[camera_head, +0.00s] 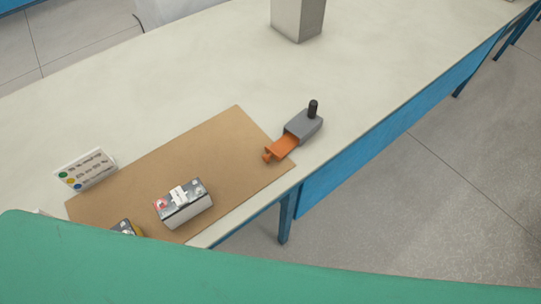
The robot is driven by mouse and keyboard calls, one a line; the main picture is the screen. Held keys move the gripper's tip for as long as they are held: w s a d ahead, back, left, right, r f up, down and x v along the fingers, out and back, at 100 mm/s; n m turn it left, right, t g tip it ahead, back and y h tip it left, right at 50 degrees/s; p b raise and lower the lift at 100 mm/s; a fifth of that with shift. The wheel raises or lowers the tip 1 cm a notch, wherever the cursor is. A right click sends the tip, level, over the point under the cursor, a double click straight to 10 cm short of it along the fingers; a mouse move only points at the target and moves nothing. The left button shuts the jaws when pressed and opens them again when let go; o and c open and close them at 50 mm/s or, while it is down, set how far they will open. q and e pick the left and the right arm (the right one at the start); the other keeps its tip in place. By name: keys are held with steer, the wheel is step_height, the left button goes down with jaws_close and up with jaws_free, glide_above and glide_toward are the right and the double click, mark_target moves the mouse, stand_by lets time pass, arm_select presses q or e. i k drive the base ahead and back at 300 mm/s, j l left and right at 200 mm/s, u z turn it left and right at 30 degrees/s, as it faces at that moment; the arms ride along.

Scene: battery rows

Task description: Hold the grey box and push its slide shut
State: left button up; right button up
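The grey box (305,126) sits on the pale table near its right edge, just beyond the far right corner of the brown mat. A black knob (313,109) stands upright on its top. The orange slide (282,148) sticks out of the box toward the lower left, and its outer end reaches over the mat. The slide is out, so the box is open. Neither of my grippers shows in the head view.
A brown mat (215,150) holds a battery (183,203); another battery (126,227) is partly hidden by a green surface (200,262) in front. A small sign (86,170) stands at the mat's left. A grey block (298,18) stands farther back. The table's middle is clear.

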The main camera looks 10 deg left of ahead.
mark_target(282, 148)
steer(key=u, duration=0.35)
steer(key=i+l+u, duration=0.1)
steer(key=l+u, duration=0.65)
steer(key=l, duration=0.25)
steer(key=l+u, duration=0.4)
steer(key=l, duration=0.15)
